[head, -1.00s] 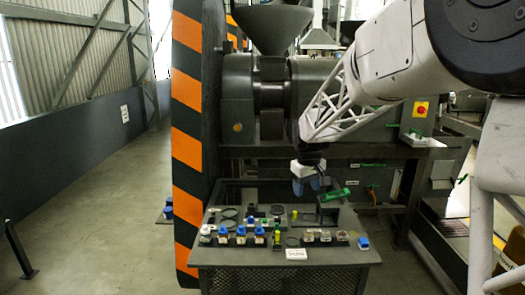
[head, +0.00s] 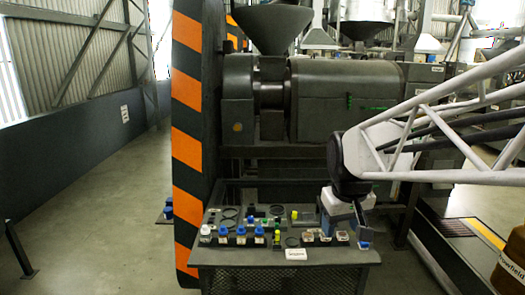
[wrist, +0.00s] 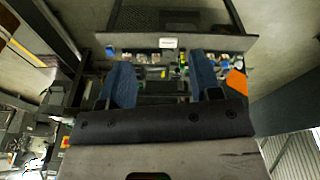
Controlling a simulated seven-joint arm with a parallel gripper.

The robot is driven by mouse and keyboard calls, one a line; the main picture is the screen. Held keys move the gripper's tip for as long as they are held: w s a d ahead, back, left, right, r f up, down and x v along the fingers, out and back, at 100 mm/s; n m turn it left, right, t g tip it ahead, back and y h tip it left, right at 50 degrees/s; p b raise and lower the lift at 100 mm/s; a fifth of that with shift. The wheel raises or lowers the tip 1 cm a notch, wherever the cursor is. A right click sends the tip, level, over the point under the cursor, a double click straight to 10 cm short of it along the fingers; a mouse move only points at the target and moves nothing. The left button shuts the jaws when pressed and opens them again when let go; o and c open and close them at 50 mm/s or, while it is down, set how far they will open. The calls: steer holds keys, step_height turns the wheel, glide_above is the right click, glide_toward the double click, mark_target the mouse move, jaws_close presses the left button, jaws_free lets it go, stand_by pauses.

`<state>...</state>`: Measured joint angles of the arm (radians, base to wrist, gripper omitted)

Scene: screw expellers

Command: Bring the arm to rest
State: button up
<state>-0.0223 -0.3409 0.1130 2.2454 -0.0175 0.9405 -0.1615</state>
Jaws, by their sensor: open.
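My gripper (head: 346,228) hangs at the right end of the grey worktable (head: 222,256) in the head view, with its fingers pointing down. Its two blue fingers also show in the wrist view (wrist: 161,78), spread wide apart with nothing held between them. In the head view the fingers overlap the right-hand end of the table. I cannot tell how far above the tabletop they are.
Jars with white and blue lids (head: 240,235) stand along the table's front, with small clear-topped containers (head: 316,237) farther right. A white label (head: 296,254) is on the front edge. The screw expeller (head: 330,95) stands behind. Open floor (head: 110,220) lies left.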

steer(key=s+f+m, duration=0.1)
steer(key=s+f, duration=0.1)
steer(key=s, duration=0.7)
steer(key=s+d+f+m, duration=0.1)
steer(key=s+f, duration=0.1)
steer(key=s, duration=0.7)
steer(key=shift+f, duration=0.2)
steer(key=shift+d, duration=0.1)
